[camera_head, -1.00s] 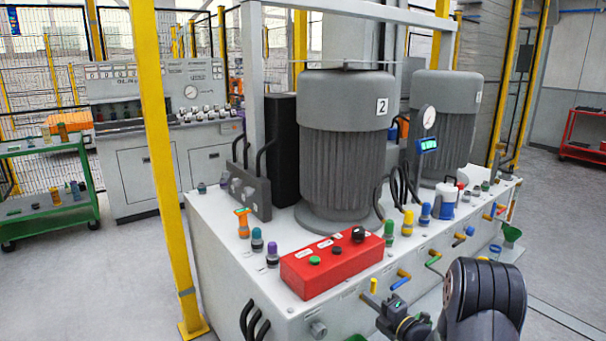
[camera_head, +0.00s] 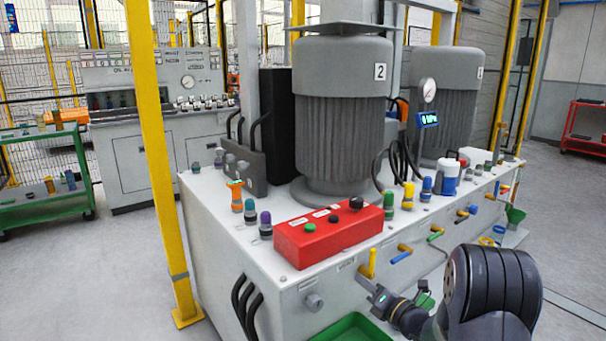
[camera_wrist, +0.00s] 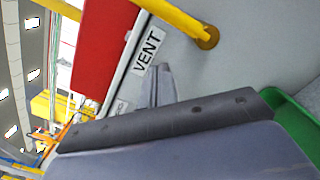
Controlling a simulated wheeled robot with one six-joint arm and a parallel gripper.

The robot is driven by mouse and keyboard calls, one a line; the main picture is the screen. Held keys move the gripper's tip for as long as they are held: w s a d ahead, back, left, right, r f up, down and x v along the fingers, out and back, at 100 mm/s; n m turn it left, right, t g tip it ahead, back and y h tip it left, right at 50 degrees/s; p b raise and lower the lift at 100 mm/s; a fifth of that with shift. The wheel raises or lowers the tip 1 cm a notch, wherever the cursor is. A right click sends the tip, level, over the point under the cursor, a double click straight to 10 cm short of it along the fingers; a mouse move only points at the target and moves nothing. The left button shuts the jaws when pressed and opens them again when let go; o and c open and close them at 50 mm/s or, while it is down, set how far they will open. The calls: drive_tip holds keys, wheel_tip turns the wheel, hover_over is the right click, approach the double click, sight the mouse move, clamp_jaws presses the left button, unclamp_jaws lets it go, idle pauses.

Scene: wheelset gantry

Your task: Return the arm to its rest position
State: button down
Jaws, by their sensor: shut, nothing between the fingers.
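My gripper (camera_head: 376,294) is at the front face of the white cabinet (camera_head: 285,290), just below an upright yellow valve handle (camera_head: 369,264). In the wrist view its narrow grey fingers (camera_wrist: 160,85) are together with nothing between them. They point toward the cabinet face near a "VENT" label (camera_wrist: 149,50). The yellow handle and its brass hub (camera_wrist: 207,37) show beyond the fingertips, and I see no contact. My dark arm links fill the lower right of the head view and hide part of the cabinet front.
A red control box (camera_head: 330,234) sits on the cabinet's front edge, with coloured knobs around it. More valve handles (camera_head: 401,254) line the front face. A green tray (camera_head: 350,330) lies low below my gripper. A yellow post (camera_head: 152,160) stands left. Grey floor is open at right.

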drive_tip(key=f+n+b, duration=0.1)
drive_tip(key=n+b, duration=0.1)
drive_tip(key=b, duration=0.1)
drive_tip(key=f+n+b, duration=0.2)
drive_tip(key=n+b, duration=0.1)
drive_tip(key=b, duration=0.1)
drive_tip(key=f+n+b, duration=0.1)
drive_tip(key=n+b, duration=0.2)
drive_tip(key=shift+s+a+f+y, duration=0.15)
drive_tip(key=shift+a+f+y, duration=0.1)
drive_tip(key=shift+y, duration=0.15)
drive_tip(key=shift+r+n, duration=0.15)
drive_tip(key=shift+n, duration=0.15)
